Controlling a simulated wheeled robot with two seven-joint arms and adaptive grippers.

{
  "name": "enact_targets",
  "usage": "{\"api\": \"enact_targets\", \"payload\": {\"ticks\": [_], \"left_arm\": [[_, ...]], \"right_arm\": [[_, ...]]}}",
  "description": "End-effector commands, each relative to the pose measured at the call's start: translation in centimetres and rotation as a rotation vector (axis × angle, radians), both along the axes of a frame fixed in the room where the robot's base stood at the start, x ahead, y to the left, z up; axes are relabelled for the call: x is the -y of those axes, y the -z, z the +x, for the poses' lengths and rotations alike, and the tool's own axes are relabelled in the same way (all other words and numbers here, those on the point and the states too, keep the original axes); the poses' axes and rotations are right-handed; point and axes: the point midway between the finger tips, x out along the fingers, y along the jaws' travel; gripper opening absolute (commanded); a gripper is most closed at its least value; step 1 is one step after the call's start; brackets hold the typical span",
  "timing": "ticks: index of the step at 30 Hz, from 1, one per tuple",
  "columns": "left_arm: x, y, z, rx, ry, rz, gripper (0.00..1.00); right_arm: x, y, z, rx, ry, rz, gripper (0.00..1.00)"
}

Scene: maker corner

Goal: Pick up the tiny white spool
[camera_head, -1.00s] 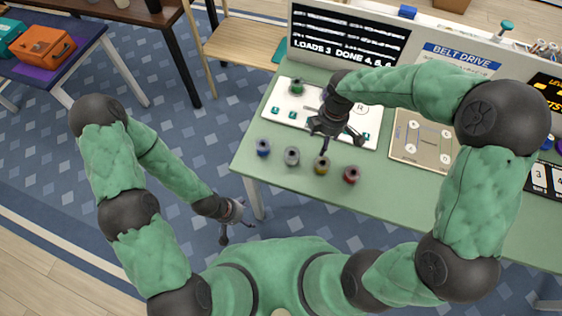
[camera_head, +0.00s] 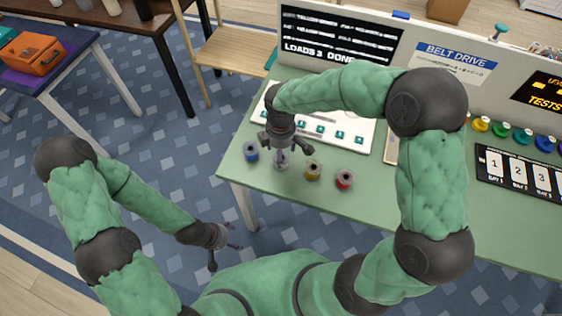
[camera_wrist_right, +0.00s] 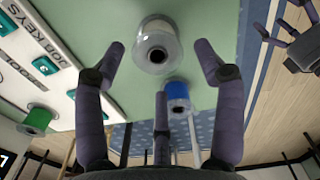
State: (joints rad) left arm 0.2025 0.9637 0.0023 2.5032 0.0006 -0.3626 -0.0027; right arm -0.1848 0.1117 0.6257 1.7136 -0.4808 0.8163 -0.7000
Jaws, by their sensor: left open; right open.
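The tiny white spool (camera_head: 281,162), greyish white with a dark centre hole, stands on the green table between the blue spool (camera_head: 251,151) and the yellow spool (camera_head: 313,170). My right gripper (camera_head: 285,147) is open just above it and partly hides it in the head view. In the right wrist view the white spool (camera_wrist_right: 157,43) shows between the spread fingers of that gripper, with no clear contact. My left gripper (camera_head: 226,248) is open and empty, low beside the table, away from the spools.
A red spool (camera_head: 344,180) stands right of the yellow one. A white board (camera_head: 350,140) with teal pieces lies behind the spools, partly hidden by my right arm. A black numbered mat (camera_head: 520,178) lies farther right. The front strip of the table is clear.

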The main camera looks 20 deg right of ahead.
Motion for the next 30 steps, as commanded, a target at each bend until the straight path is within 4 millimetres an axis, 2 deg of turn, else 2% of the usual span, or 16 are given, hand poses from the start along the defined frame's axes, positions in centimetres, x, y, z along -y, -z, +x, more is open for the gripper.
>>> {"api": "enact_targets", "payload": {"ticks": [9, 17, 18, 23, 24, 30], "left_arm": [[0.0, 2.6, 0.0, 0.000, 0.000, 0.000, 0.74], [0.0, 2.6, 0.0, 0.000, 0.000, 0.000, 0.74], [0.0, 2.6, 0.0, 0.000, 0.000, 0.000, 0.74], [0.0, 2.6, 0.0, 0.000, 0.000, 0.000, 0.74], [0.0, 2.6, 0.0, 0.000, 0.000, 0.000, 0.74], [0.0, 2.6, 0.0, 0.000, 0.000, 0.000, 0.74]], "right_arm": [[0.6, 4.4, 0.0, -0.003, -0.001, -0.001, 0.70], [0.6, 4.6, 0.0, -0.001, -0.001, -0.001, 0.70], [0.6, 4.6, 0.0, -0.001, -0.001, -0.001, 0.67], [0.6, 4.6, 0.0, -0.001, -0.001, -0.001, 0.22], [0.6, 4.6, 0.0, -0.001, -0.001, -0.001, 0.18], [0.6, 4.6, 0.0, -0.002, -0.001, 0.000, 0.17]]}}
